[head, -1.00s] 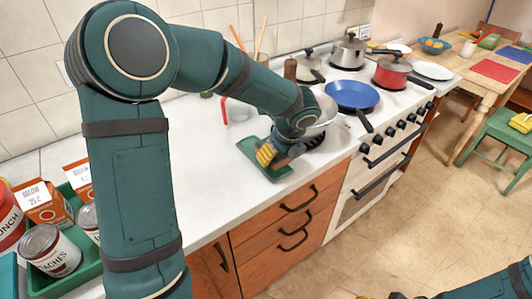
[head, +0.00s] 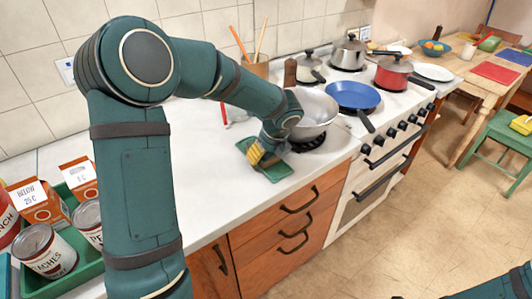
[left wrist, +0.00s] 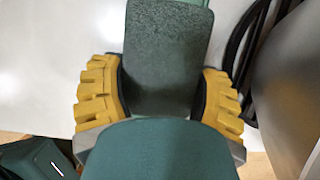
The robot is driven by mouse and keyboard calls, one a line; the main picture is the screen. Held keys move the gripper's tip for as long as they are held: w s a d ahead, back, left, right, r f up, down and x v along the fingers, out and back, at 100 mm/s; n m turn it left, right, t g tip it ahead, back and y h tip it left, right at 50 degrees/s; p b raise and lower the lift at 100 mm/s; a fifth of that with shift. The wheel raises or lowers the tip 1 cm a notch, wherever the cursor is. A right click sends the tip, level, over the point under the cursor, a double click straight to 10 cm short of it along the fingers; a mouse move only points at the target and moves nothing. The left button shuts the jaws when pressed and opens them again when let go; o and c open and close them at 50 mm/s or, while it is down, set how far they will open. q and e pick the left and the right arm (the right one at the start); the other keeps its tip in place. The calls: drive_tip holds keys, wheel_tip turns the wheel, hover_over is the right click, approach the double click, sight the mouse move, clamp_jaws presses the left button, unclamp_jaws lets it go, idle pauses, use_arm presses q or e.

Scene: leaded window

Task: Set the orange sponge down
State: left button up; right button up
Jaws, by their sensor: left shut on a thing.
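In the left wrist view the sponge shows a dark green, rough upper face; no orange side is visible there.
A metal bowl (head: 315,112) stands close to the right of the gripper on the stove. A blue pan (head: 353,95) and red pot (head: 391,72) are farther right. A green tray (head: 88,272) with cans and boxes is at left. The counter between is mostly clear.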

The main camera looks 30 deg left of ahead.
use_arm(q)
drive_tip(key=o, duration=1.3)
drive_tip(key=shift+f, duration=0.15)
drive_tip(key=shift+d+r+p, duration=0.15)
drive_tip(key=shift+r+p, duration=0.15)
drive_tip(key=shift+r, duration=0.25)
drive_tip(key=s+d, duration=0.1)
drive_tip(key=d, duration=0.2)
drive_tip(key=s+d, duration=0.2)
drive_tip(key=d, duration=0.2)
drive_tip(key=s+d, duration=0.1)
drive_tip(key=d, duration=0.3)
drive_tip(key=shift+s+d+r+p, duration=0.1)
drive_tip(key=shift+s+r+p, duration=0.05)
drive_tip(key=shift+s+p, duration=0.2)
drive_tip(key=shift+s+d+f+n+h, duration=1.25)
drive_tip(key=shift+s+d+f+n, duration=0.75)
drive_tip(key=shift+f+n, duration=1.95)
drive_tip(key=shift+s+d+f+n+h, duration=1.35)
drive_tip(key=shift+s+f+n, duration=1.1)
drive_tip(key=shift+f+n, duration=1.5)
drive_tip(key=shift+s+d+f+n+h, duration=1.2)
drive_tip(key=shift+s+d+f+n, duration=0.8)
drive_tip(key=shift+f+n, duration=1.95)
